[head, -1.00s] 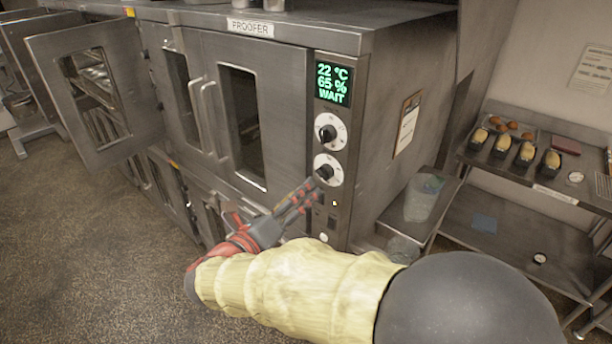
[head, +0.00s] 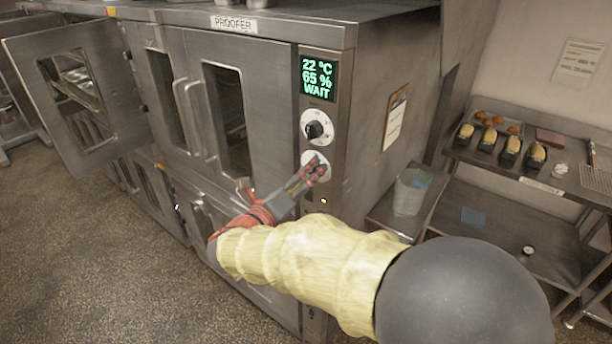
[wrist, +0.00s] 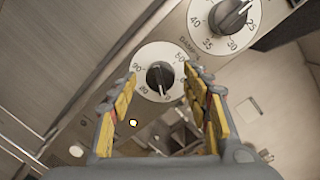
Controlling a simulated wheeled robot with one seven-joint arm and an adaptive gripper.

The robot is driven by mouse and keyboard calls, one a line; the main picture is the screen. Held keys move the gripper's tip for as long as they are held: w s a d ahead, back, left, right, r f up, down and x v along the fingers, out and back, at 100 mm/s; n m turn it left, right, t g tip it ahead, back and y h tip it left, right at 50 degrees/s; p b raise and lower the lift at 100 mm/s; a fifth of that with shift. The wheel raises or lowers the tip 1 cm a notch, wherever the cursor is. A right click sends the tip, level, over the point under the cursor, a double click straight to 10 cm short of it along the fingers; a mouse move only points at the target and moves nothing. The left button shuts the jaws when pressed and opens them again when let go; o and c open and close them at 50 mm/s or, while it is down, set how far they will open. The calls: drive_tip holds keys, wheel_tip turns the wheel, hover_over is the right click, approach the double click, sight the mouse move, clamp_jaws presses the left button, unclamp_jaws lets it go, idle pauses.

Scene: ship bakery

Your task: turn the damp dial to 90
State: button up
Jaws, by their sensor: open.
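The damp dial (wrist: 157,80) is a white disc with a black knob, in the middle of the wrist view between my two fingers. In the head view the damp dial (head: 312,158) is the lower of two dials on the proofer's control panel, partly covered by my fingers. My gripper (head: 312,168) is open, its fingertips at the dial; in the wrist view my gripper (wrist: 163,92) has its yellow-padded fingers on either side of the knob. I cannot tell whether they touch it. The green display (head: 318,77) reads 22 °C, 65 %, WAIT.
The upper dial (head: 318,126), with temperature numbers, sits just above. The proofer's left door (head: 75,85) stands open. On the right are a shelf with loaves in tins (head: 510,150) and a clear tub (head: 412,192) on a small side table.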

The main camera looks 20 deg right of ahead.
drive_tip(key=shift+c, duration=0.2)
drive_tip(key=c, duration=1.1)
drive_tip(key=shift+m, duration=0.4)
drive_tip(key=m+b, duration=0.4)
drive_tip(key=m, duration=0.3)
drive_tip(key=m+h+b, duration=0.1)
drive_tip(key=m+b, duration=0.3)
drive_tip(key=m, duration=0.3)
drive_tip(key=m+g+h+b, duration=0.1)
drive_tip(key=m+b, duration=0.3)
drive_tip(key=m, duration=0.3)
drive_tip(key=shift+f+b, duration=0.35)
drive_tip(key=shift+f, duration=0.05)
drive_tip(key=shift+r+m+g+h+b, duration=0.1)
drive_tip(key=shift+m+g+h+b, duration=0.2)
drive_tip(key=shift+m+b, duration=1.35)
drive_tip(key=shift+m, duration=0.55)
